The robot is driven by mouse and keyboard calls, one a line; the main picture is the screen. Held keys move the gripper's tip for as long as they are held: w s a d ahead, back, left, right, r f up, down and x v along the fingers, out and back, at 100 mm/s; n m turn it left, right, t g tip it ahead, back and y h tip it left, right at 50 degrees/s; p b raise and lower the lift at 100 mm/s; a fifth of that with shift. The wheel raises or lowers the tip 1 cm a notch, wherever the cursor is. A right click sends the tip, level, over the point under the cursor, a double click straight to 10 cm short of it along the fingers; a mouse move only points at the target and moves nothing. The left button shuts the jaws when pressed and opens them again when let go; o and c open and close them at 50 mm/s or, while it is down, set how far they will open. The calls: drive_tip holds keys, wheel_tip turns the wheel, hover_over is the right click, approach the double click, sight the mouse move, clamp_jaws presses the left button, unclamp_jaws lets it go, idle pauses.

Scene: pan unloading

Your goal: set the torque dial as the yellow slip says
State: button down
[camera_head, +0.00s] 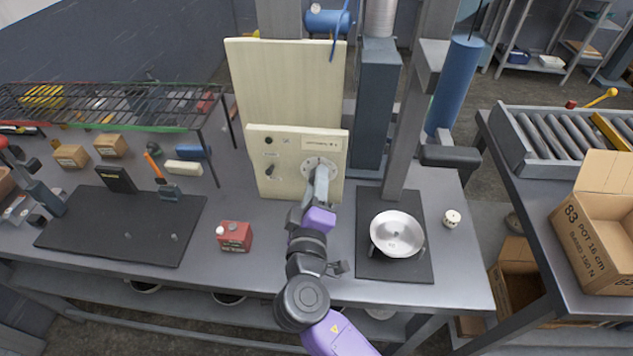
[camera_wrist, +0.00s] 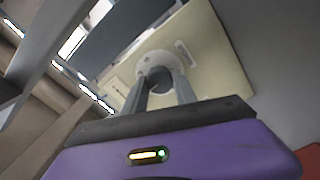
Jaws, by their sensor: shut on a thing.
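The torque dial (camera_head: 314,162) is a pale round disc on the right of a cream control panel (camera_head: 294,188) standing on the bench. In the wrist view the dial (camera_wrist: 180,50) lies beyond my fingers, with a dark knob (camera_wrist: 158,75) at its middle. My gripper (camera_head: 321,178) reaches the panel from the front. My gripper (camera_wrist: 160,88) is shut on the knob, one finger on each side. The fingers and wrist hide part of the dial, and its marks are too small to read. I cannot make out a yellow slip.
A dark switch (camera_head: 269,171) sits on the panel's left half. A red box (camera_head: 234,237) stands left of my arm. A silver pan (camera_head: 397,235) is on a black mat (camera_head: 393,268) at the right. The bench between them is mostly clear apart from my arm.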

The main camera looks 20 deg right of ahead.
drive_tip(key=c, duration=1)
unclamp_jaws()
drive_tip(key=b+v, duration=0.2)
drive_tip(key=v, duration=0.6)
drive_tip(key=shift+w, duration=0.1)
